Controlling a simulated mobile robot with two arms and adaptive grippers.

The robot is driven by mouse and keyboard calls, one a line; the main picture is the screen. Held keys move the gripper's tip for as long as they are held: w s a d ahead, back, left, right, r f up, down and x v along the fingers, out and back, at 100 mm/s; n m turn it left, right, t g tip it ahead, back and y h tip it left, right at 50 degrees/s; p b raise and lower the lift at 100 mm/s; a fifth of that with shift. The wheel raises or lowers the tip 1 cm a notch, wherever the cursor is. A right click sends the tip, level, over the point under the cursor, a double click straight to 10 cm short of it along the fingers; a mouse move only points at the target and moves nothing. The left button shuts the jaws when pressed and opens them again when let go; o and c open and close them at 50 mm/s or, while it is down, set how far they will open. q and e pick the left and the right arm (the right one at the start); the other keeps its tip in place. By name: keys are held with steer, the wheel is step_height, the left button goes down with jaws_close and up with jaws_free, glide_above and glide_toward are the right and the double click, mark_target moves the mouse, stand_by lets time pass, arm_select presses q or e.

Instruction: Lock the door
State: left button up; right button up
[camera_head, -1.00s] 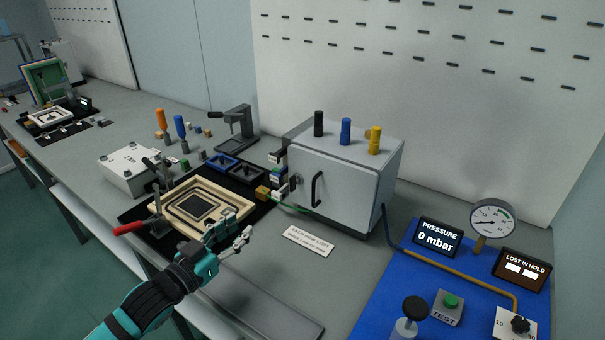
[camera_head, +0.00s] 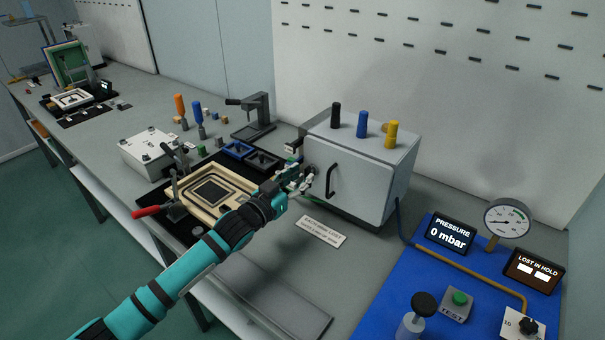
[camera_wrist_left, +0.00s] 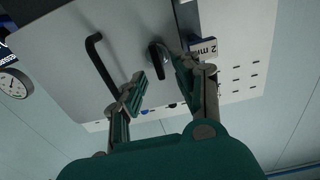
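The grey box's door (camera_head: 350,185) looks closed and has a black bar handle (camera_head: 330,180). The handle also shows in the left wrist view (camera_wrist_left: 100,65). A small dark latch lever (camera_wrist_left: 157,55) sits on the door near its edge, beside a "2 mm" label. My left gripper (camera_head: 300,178) is at the door's left edge. In the left wrist view its fingers (camera_wrist_left: 155,88) are spread, with the latch lever just beyond and between the tips. Whether a finger touches the lever I cannot tell. In the head view the gripper mostly hides the latch. My right gripper is out of view.
Black, blue and yellow cylinders (camera_head: 362,124) stand on the box. The blue panel (camera_head: 395,270) holds a gauge, displays and knobs. Bench space before the door is mostly clear.

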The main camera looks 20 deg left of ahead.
arm_select(q)
steer(key=shift+w+d, duration=0.25)
steer(key=shift+w, duration=0.45)
jaws_close()
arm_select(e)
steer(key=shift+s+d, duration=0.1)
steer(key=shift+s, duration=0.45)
